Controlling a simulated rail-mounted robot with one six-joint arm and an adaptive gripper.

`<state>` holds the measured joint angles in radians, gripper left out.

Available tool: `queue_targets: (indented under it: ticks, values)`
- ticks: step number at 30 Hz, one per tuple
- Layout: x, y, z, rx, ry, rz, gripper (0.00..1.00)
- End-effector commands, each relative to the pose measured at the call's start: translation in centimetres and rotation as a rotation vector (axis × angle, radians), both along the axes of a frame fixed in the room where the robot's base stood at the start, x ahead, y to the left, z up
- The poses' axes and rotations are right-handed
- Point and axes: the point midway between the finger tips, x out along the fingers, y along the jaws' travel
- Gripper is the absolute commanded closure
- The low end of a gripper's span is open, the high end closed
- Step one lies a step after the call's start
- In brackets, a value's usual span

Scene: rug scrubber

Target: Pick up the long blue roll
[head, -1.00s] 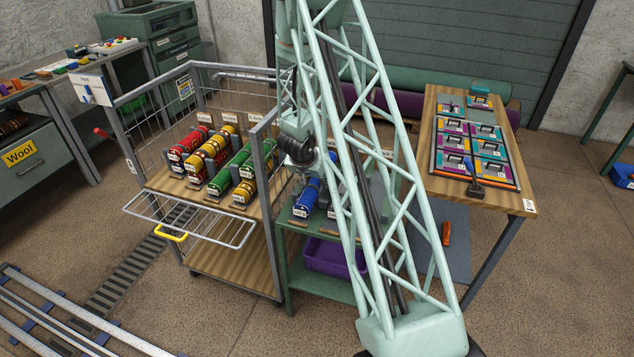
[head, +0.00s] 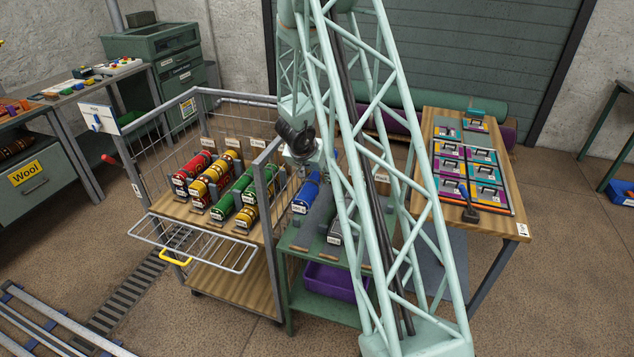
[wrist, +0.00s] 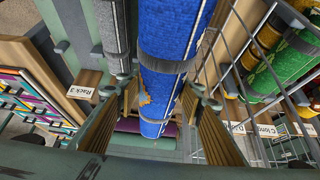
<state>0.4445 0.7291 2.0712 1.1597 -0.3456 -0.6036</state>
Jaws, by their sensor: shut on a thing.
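The long blue roll (head: 306,194) is above the green rack table (head: 297,241), apart from the grey rolls at its right. In the wrist view the blue roll (wrist: 168,60) fills the middle, with a grey band around it. My gripper (head: 305,163) is over the roll in the head view, partly behind a pale green lattice column. In the wrist view the fingers of my gripper (wrist: 160,100) stand on both sides of the roll and are shut on it. The roll's far end is hidden in the head view.
A wire-sided cart (head: 262,228) with red, yellow and green rolls stands close at left. Grey rolls (head: 335,232) lie on the rack table. A purple bin (head: 335,282) is below. A wooden table (head: 490,228) stands at right.

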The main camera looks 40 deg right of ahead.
Motion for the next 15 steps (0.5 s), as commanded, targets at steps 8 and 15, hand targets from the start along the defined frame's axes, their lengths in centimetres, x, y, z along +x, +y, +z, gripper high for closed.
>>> queue_targets:
  ticks: [8,15]
  values:
    - [0.0,0.0,2.4,0.0,0.0,-0.001,0.81]
    - [0.0,0.0,2.9,0.0,0.0,0.0,0.81]
